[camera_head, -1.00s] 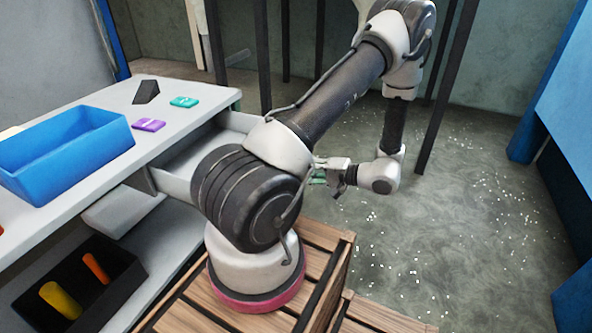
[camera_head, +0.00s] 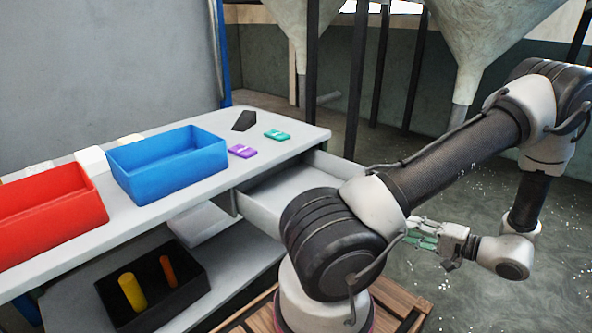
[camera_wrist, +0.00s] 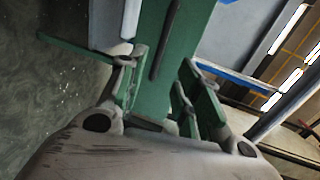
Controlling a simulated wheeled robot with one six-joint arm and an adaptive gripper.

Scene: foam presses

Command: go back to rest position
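My gripper (camera_head: 425,240) is at the end of my folded arm, to the right of the open drawer in the head view, over the floor side. In the wrist view my gripper (camera_wrist: 160,88) has its two green-padded fingers spread apart. No object is clearly held between them. A broad green surface (camera_wrist: 172,40) shows behind the fingers; I cannot tell what it is.
The workbench (camera_head: 105,240) holds a red bin (camera_head: 45,215), a blue bin (camera_head: 168,165), a purple item (camera_head: 242,151), a teal item (camera_head: 277,135) and a black wedge (camera_head: 244,120). A drawer (camera_head: 295,190) stands open near my arm. A black box (camera_head: 165,310) holds yellow and orange cylinders below.

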